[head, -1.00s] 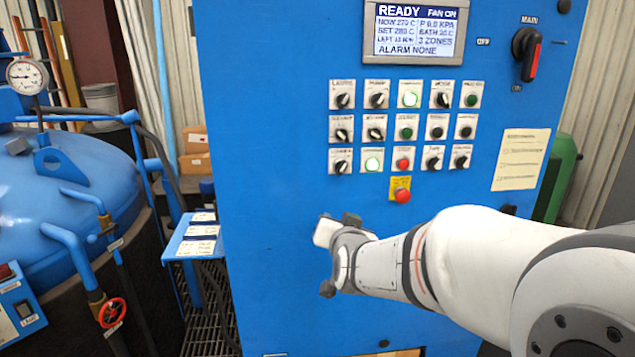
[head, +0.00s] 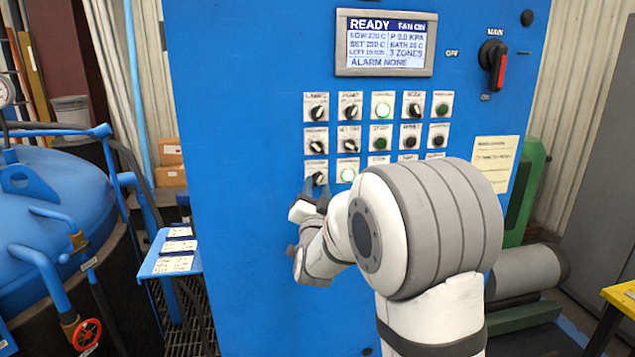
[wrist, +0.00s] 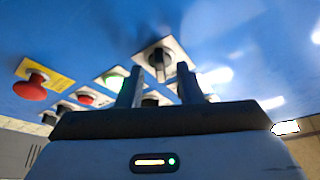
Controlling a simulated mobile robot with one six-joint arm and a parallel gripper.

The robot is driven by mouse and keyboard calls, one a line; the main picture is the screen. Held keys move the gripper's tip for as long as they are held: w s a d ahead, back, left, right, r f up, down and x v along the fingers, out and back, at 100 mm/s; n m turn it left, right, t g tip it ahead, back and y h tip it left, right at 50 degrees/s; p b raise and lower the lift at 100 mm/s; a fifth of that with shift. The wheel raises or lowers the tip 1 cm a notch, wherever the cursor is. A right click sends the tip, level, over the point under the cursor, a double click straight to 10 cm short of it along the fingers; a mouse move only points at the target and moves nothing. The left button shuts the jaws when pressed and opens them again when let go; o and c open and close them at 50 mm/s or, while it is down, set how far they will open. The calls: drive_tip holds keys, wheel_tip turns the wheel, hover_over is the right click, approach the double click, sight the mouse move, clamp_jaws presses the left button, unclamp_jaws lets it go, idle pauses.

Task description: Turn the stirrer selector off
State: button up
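The blue control panel holds rows of selector knobs and buttons; the labels are too small to read, so I cannot confirm which one is the stirrer selector. My gripper (head: 314,192) is at the bottom-left selector knob (head: 319,178) in the head view. In the wrist view, that black knob (wrist: 158,60) on its pale plate lies ahead, between the two fingers of my gripper (wrist: 161,85). The fingers are apart, with a visible gap. I cannot tell whether they touch the knob. My arm hides some bottom-row controls in the head view.
A lit green button (head: 348,171) sits just right of the knob. The red emergency button (wrist: 31,86) shows in the wrist view. A display (head: 384,43) reads READY, and the main switch (head: 494,64) is at upper right. A small label shelf (head: 172,252) juts out left.

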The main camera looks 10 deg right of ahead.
drive_tip(key=shift+w+d+r, duration=0.1)
drive_tip(key=shift+w+r, duration=0.1)
drive_tip(key=shift+w, duration=0.35)
clamp_jaws()
